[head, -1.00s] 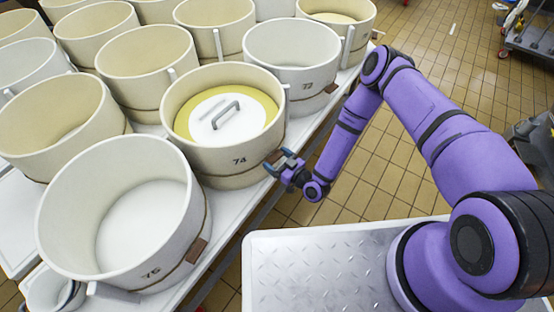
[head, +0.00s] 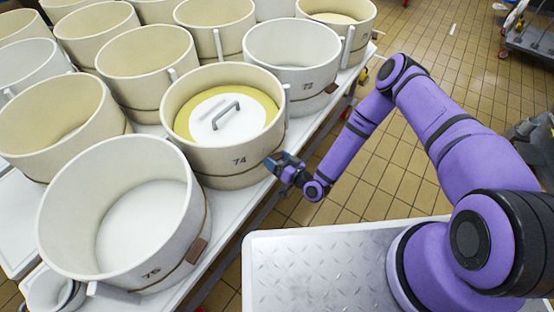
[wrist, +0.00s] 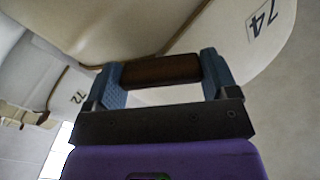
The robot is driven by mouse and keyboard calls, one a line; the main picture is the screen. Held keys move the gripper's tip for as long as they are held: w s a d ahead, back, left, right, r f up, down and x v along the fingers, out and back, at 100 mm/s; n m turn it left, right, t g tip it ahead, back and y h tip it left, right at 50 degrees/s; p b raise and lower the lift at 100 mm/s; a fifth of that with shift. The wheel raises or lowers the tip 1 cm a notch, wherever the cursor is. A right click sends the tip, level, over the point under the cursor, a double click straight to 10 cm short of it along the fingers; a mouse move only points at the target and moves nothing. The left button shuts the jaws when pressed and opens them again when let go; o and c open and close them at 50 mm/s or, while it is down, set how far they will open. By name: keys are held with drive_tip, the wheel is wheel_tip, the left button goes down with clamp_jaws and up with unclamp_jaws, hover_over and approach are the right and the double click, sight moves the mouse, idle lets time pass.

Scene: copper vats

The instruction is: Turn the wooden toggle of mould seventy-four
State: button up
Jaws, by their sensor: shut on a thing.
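Mould seventy-four (head: 205,158) is a cream round vat holding a yellow mass under a white lid (head: 228,121) with a grey handle. Its number also shows on its wall in the wrist view (wrist: 272,40). My gripper (head: 276,163) is at the right side of this mould, low on its wall, and covers the toggle in the head view. In the wrist view, the dark brown wooden toggle (wrist: 160,70) spans the space between the blue fingers of my gripper (wrist: 163,75). The fingers are shut on its two ends.
Mould seventy-two (head: 292,80) stands behind, with its own brown toggle (head: 331,88). Tiled floor (head: 400,180) lies open to the right.

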drive_tip(key=m, duration=0.6)
drive_tip(key=shift+s+m, duration=0.1)
drive_tip(key=shift+m, duration=0.2)
drive_tip(key=m, duration=0.6)
drive_tip(key=shift+m, duration=0.3)
drive_tip(key=o, duration=0.8)
drive_tip(key=v, duration=1)
drive_tip(key=shift+s+d, duration=0.25)
drive_tip(key=shift+s, duration=0.05)
